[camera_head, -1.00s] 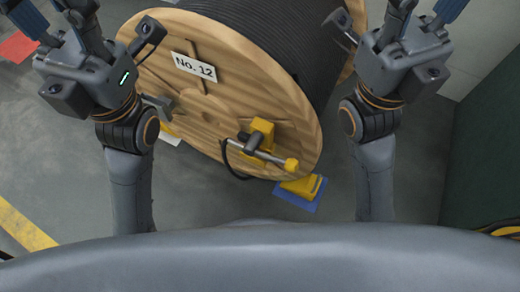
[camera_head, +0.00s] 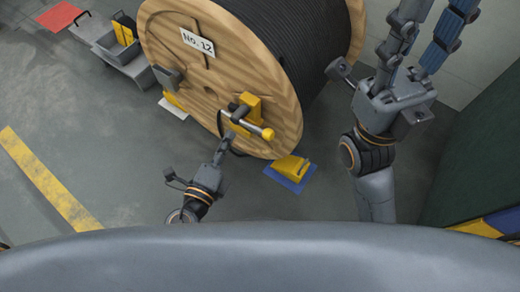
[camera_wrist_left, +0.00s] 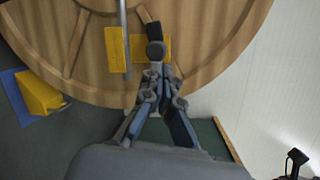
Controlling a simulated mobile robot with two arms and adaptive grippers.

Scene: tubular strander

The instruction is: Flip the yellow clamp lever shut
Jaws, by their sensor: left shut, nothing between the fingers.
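The yellow clamp (camera_head: 250,104) sits low on the wooden flange of the cable reel (camera_head: 170,50). Its lever, a grey bar ending in a yellow knob (camera_head: 267,134), sticks out to the lower right. In the left wrist view the clamp (camera_wrist_left: 115,48) shows with the grey bar crossing it and a dark round end beside it. My left gripper (camera_head: 230,138) is shut and empty, just below the clamp and left of the knob. In the left wrist view its fingertips (camera_wrist_left: 157,70) are together, close under the dark round end; contact cannot be told. My right gripper (camera_head: 432,30) is open, away at the upper right.
A yellow wedge on a blue mat (camera_head: 290,170) lies on the floor below the reel. A black cable end loops beside the clamp. A grey cart with a tray (camera_head: 113,45) stands upper left.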

